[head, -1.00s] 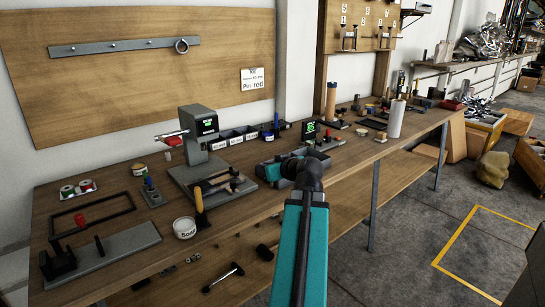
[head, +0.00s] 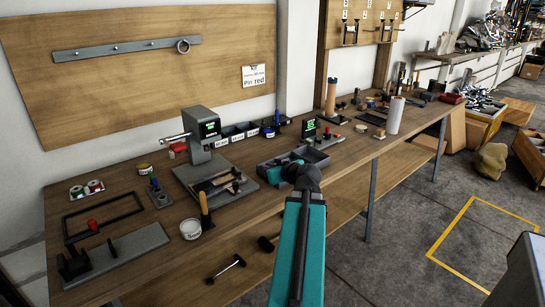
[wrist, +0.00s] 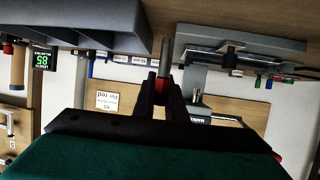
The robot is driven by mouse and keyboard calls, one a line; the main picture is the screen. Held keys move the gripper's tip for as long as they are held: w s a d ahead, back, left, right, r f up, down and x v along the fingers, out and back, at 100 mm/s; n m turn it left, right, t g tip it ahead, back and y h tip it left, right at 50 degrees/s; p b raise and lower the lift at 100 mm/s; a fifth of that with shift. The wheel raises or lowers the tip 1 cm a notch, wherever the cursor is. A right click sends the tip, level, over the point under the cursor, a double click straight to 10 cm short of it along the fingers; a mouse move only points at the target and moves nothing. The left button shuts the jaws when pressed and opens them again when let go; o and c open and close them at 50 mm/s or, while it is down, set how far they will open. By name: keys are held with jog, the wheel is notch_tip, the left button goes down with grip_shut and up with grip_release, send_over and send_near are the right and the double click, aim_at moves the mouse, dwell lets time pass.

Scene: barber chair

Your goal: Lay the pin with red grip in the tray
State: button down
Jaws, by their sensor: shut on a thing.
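In the wrist view, which looks upside down, my gripper (wrist: 160,84) is shut on the pin with red grip (wrist: 165,55). Its red grip shows between the fingers and its grey shaft sticks out past the fingertips. A dark grey tray (wrist: 85,38) shows at upper left there, to the left of the pin and apart from it in the picture. In the head view the tray (head: 312,153) stands on the bench, partly hidden behind my arm; the fingers and the pin cannot be made out there.
Left of the tray stands a grey press (head: 207,128) with tools on its base. Labelled bins (head: 240,132) line the back. A small green display (head: 309,128) stands behind the tray.

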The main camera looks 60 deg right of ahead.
jog(key=shift+r+p, duration=0.2)
jog(key=shift+p, duration=0.1)
jog(key=w+d, duration=0.2)
jog(key=d, duration=0.2)
jog(key=w+d+f+p, duration=0.1)
jog(key=w+d, duration=0.1)
jog(key=d, duration=0.2)
jog(key=w+d+p, duration=0.1)
jog(key=d, duration=0.3)
jog(key=shift+w+d+f, duration=0.1)
jog(key=shift+w+f, duration=0.2)
jog(key=shift+w, duration=0.1)
jog(key=shift+f, duration=0.1)
jog(key=shift+f+p, duration=0.4)
jog(key=shift+f, duration=1.3)
jog(key=shift+f, duration=0.1)
jog(key=c, duration=2.1)
grip_release()
